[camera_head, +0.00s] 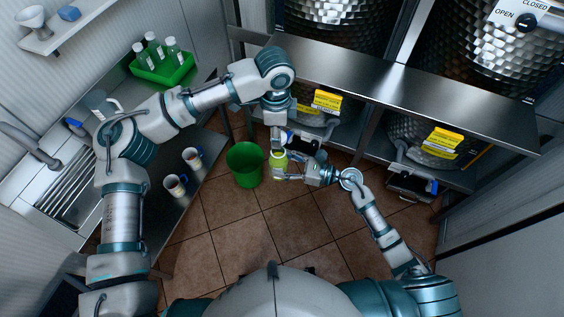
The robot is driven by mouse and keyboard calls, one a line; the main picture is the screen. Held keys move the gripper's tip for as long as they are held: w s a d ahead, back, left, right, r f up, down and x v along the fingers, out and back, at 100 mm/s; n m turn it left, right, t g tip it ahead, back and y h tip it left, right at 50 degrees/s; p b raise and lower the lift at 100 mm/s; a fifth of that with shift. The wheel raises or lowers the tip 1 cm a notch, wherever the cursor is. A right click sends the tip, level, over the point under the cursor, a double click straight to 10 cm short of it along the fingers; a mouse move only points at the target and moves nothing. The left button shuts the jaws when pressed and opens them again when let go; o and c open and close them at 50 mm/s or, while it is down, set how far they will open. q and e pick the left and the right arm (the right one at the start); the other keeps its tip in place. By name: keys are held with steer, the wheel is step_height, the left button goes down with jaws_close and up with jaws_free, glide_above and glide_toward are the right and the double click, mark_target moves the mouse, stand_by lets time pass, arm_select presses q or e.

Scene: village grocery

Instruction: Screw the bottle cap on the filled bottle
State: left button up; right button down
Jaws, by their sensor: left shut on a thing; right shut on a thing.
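A small yellow-green filled bottle (278,161) is in the middle of the camera_head view, above the floor beside a green bin. My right gripper (282,172) comes in from the right and is shut on the bottle. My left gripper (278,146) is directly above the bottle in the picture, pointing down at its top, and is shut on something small. That is probably the bottle cap, but the fingers hide it. I cannot tell whether the cap touches the bottle's neck or how it sits there.
A green bin (244,165) stands on the tiled floor left of the bottle. A steel counter with a sink (62,188), mugs (176,186) and a green rack (163,72) of bottles is at left. The front floor is clear.

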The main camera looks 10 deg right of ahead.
mark_target(279, 162)
arm_select(q)
steer(key=shift+f, duration=1.2)
steer(key=shift+a+r, duration=0.1)
steer(key=shift+a, duration=0.05)
steer(key=shift+f, duration=0.9)
steer(key=shift+f, duration=0.6)
